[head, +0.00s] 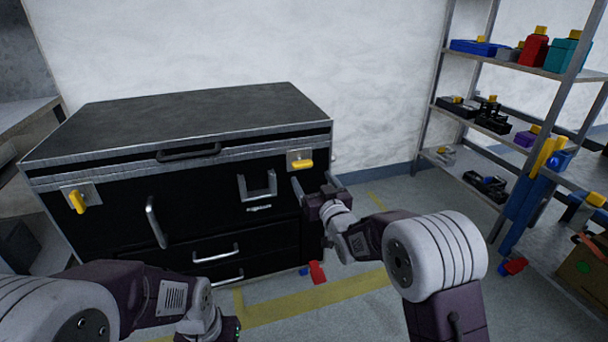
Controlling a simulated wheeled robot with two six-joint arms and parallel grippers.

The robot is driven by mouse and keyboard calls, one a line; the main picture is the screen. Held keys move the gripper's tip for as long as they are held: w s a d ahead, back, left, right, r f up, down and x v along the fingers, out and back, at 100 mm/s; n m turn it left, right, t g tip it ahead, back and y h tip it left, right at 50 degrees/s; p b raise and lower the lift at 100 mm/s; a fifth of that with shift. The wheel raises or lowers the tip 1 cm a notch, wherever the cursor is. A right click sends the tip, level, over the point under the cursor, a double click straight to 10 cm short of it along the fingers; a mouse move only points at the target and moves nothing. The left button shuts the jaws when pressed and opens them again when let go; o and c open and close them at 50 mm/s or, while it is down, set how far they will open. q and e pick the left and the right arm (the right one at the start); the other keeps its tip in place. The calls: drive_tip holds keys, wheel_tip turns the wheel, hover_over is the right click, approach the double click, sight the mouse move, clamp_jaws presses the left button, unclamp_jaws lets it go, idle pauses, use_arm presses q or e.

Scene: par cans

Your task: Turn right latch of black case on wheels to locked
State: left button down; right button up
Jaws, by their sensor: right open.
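The black case (180,112) stands closed against the wall, with metal edging and a grey handle on its lid. Its right latch (301,164) is a yellow handle on a metal plate near the upper right front corner; the handle lies about level. Its left latch (77,200) is a yellow handle pointing steeply down. My right gripper (313,178) is open and empty, just below and to the right of the right latch, its fingers pointing towards the case and apart from the yellow handle. My left arm shows at the bottom left; its gripper is out of view.
A metal shelf rack (432,105) with coloured boxes and cans stands at the right. A red object (317,272) lies on the floor by the case's lower right corner. A grey counter (22,128) is at the far left. Floor between case and rack is mostly clear.

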sight(304, 166)
drive_tip(key=b+x, duration=0.1)
drive_tip(key=x, duration=0.2)
drive_tip(key=b+x, duration=0.1)
drive_tip(key=x, duration=0.3)
drive_tip(key=shift+w+f+b, duration=0.15)
drive_tip(key=shift+f+b, duration=0.1)
drive_tip(key=shift+b, duration=0.15)
drive_tip(key=shift+w+a+r, duration=0.1)
drive_tip(key=shift+w+a, duration=0.1)
drive_tip(key=shift+w, duration=0.35)
drive_tip(key=c, duration=1.4)
